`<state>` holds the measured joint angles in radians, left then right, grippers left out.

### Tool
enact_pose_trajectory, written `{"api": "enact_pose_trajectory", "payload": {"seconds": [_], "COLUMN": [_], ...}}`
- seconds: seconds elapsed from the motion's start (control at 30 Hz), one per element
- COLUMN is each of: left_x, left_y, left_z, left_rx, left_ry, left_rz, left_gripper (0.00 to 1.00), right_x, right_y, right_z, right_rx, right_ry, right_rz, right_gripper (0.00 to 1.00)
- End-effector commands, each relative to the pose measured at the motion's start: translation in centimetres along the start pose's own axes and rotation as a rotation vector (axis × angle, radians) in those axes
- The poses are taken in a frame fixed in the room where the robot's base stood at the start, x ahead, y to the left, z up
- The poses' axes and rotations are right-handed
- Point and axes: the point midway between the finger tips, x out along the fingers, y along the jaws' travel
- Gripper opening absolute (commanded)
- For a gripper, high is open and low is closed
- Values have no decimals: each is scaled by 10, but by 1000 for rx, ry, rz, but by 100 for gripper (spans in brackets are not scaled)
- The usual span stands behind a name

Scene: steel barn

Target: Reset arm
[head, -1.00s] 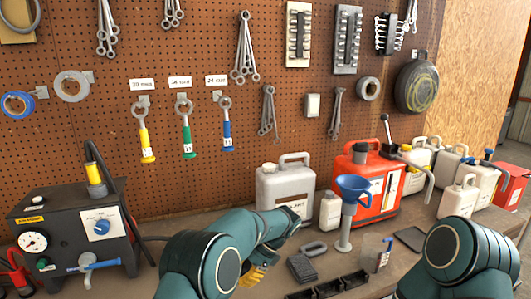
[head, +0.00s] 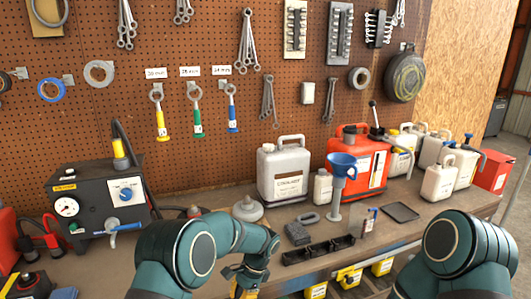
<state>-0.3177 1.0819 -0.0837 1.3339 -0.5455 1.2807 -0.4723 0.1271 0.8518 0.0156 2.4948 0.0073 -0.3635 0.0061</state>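My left arm comes in from the lower left, bends over the bench and points down at the bottom edge. A yellow part at its end (head: 237,291) is cut off by the frame, so I cannot tell whether that gripper is open or shut. No held object shows there. My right arm shows only as a teal joint at the lower right, and its gripper is out of view. Three wrenches with a yellow handle (head: 161,124), a green handle (head: 197,122) and a blue handle (head: 232,118) hang under labels on the pegboard (head: 205,45).
A black gauge box (head: 95,205) stands on the left. A grey canister (head: 284,172), a blue funnel (head: 341,167) on a stand and a red can (head: 365,160) stand at the back. A black tray (head: 318,249) lies near the front edge. Yellow bins (head: 382,267) hang below.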

Motion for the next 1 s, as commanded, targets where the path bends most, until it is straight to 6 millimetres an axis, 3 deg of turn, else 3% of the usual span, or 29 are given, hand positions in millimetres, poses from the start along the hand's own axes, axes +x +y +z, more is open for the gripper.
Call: {"api": "enact_pose_trajectory", "payload": {"seconds": [0.2,0.4,0.7,1.0], "left_x": [73,120,154,162], "left_y": [42,92,155,178], "left_z": [-6,-2,36,67], "left_rx": [-153,-411,-902,-1155], "left_ry": [240,459,674,739], "left_rz": [151,303,456,474], "left_gripper": [0,0,0,0], "right_x": [0,0,0,0], "right_y": [0,0,0,0], "right_z": [1,1,1,1], "right_rx": [0,0,0,0], "right_ry": [-1,-1,-1,-1], "right_rz": [0,0,0,0], "right_gripper": [39,39,39,39]}}
